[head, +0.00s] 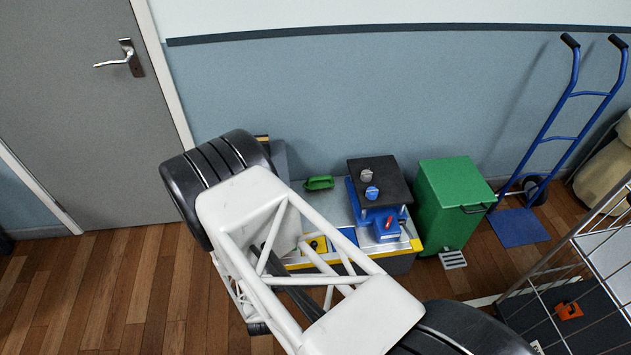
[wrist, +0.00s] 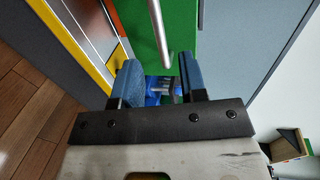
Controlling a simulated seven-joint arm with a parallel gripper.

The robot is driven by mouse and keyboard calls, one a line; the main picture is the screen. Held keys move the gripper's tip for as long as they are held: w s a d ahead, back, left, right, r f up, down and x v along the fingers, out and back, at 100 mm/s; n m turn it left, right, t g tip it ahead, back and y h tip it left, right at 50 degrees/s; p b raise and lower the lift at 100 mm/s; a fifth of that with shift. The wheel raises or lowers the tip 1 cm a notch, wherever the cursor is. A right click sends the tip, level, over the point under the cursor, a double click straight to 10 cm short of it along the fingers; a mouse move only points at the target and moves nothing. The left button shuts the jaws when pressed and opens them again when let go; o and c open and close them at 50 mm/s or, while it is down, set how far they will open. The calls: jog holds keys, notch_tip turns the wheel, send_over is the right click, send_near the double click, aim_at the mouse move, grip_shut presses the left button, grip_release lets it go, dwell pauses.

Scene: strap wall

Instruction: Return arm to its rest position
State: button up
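My arm is the white truss link with black joints that fills the middle of the head view. It hides my gripper there. In the wrist view my gripper (wrist: 161,82) has its two blue-padded fingers apart, with a clear gap between them. Nothing is visibly held. A blue part shows beyond the gap, and a grey metal bar (wrist: 157,30) runs above it in front of a green surface (wrist: 182,35). I cannot tell how far the bar is from the fingertips.
A workbench with yellow edging (head: 416,244) carries a blue fixture with a dark top plate (head: 380,180). A green bin (head: 450,200), a blue hand truck (head: 560,138) and a wire cage cart (head: 575,300) stand to the right. Wooden floor (head: 110,285) is clear at left, before a grey door (head: 75,120).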

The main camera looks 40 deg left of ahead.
jog(key=w+d+r+n+g+h, duration=0.1)
jog(key=w+d+r+h, duration=0.25)
jog(key=w+r, duration=1.65)
jog(key=w+d+r+n+g+h, duration=0.15)
jog(key=w+d+r, duration=0.35)
jog(key=d+r, duration=0.5)
jog(key=w+d+r+n+g+h, duration=0.15)
jog(key=w+d+r, duration=0.35)
jog(key=d+r, duration=0.5)
jog(key=s+d+r+n+h, duration=0.1)
jog(key=s+d+r, duration=0.1)
jog(key=d+r, duration=0.45)
jog(key=s+d+r+n+g, duration=0.15)
jog(key=d+r, duration=0.25)
jog(key=d, duration=0.6)
jog(key=s+d+r+h, duration=0.1)
jog(key=s+d+r, duration=0.2)
jog(key=d+r, duration=0.35)
jog(key=s+d+r+n+g+h, duration=0.1)
jog(key=s+d+r, duration=0.1)
jog(key=s+d, duration=0.8)
jog(key=s+d+r+n+g+h, duration=0.1)
jog(key=s+d+r+g, duration=0.1)
jog(key=s+d, duration=0.7)
jog(key=shift+s+d+r+h, duration=0.35)
jog(key=shift+s+r, duration=0.25)
jog(key=shift+r, duration=0.1)
